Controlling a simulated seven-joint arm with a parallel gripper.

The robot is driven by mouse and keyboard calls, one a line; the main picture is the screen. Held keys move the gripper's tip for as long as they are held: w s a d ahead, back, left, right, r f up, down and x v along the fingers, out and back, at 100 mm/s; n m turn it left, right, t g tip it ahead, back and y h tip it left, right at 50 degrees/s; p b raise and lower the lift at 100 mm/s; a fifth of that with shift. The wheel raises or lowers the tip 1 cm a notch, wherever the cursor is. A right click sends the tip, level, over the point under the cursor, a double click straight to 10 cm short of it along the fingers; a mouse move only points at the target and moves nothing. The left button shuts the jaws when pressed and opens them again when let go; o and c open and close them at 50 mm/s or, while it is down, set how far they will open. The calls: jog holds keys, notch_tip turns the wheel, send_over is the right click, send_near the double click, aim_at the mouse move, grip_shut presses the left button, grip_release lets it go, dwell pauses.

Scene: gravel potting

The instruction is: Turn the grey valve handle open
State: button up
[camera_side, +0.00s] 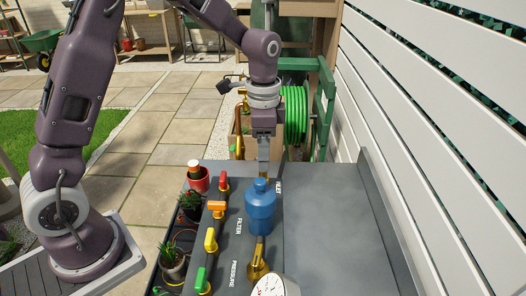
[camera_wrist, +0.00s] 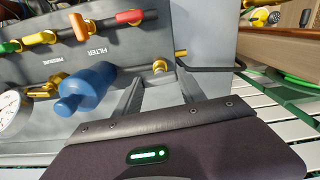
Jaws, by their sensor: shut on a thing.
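My gripper (camera_side: 263,170) points down at the far end of the grey panel, just behind the blue filter housing (camera_side: 260,205).
Red (camera_side: 223,181), orange (camera_side: 217,208), yellow (camera_side: 210,239) and green (camera_side: 201,280) handles line the panel's left side. A white gauge (camera_side: 270,288) stands at the near end. The bench top (camera_side: 335,225) to the right is clear, with a white slatted fence (camera_side: 440,130) beyond.

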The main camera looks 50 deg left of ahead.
jog(key=n, duration=0.8)
jog(key=shift+n, duration=0.3)
jog(key=n, duration=0.4)
jog(key=shift+n, duration=2.2)
jog(key=shift+r, duration=0.1)
jog(key=o, duration=1.4)
jog(key=shift+c, duration=0.2)
notch_tip(320, 180, up, 7)
jog(key=shift+r, duration=0.1)
